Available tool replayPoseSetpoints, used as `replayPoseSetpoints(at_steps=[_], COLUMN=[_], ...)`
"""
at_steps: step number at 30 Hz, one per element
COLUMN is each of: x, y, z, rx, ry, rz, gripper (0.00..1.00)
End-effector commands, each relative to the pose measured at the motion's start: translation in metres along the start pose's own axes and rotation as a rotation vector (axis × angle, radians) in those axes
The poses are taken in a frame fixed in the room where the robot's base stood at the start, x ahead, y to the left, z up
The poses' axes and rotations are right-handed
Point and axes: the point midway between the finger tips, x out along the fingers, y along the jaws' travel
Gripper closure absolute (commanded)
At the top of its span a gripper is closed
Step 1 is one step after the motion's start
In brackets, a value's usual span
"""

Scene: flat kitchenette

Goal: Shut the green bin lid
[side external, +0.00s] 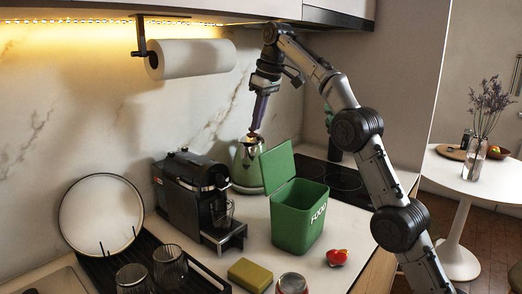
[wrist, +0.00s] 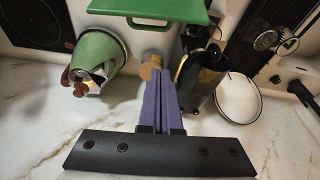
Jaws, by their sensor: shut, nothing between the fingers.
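The green bin (side external: 298,226) marked FOOD stands on the counter. Its lid (side external: 277,167) is open, standing up and tilted back at the bin's rear left edge. Part of a green panel, which looks like the lid, shows at the top of the wrist view (wrist: 150,8). My gripper (side external: 252,133) is shut and empty, pointing down, behind and above the lid on the wall side, close to the kettle's top. Its purple fingers (wrist: 155,68) lie together in the wrist view, apart from the green panel.
A pale green kettle (side external: 247,163) stands behind the bin, by the dark cooktop (side external: 328,178). A black coffee machine (side external: 190,192) stands left of the bin. A sponge (side external: 250,275), a red item (side external: 338,257) and a jar (side external: 291,284) lie in front. A paper roll (side external: 195,59) hangs above.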

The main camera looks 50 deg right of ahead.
Motion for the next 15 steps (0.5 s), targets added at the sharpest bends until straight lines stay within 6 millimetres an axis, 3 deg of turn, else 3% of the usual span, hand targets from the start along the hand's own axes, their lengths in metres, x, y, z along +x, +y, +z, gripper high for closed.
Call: replayPoseSetpoints(at_steps=[8,15], x=[0.014,0.039], y=[0.004,0.003], z=[0.0,0.001], rx=[0.007,0.006], ry=[-0.008,-0.009], rz=[-0.001,-0.002], gripper=[1.0,1.0])
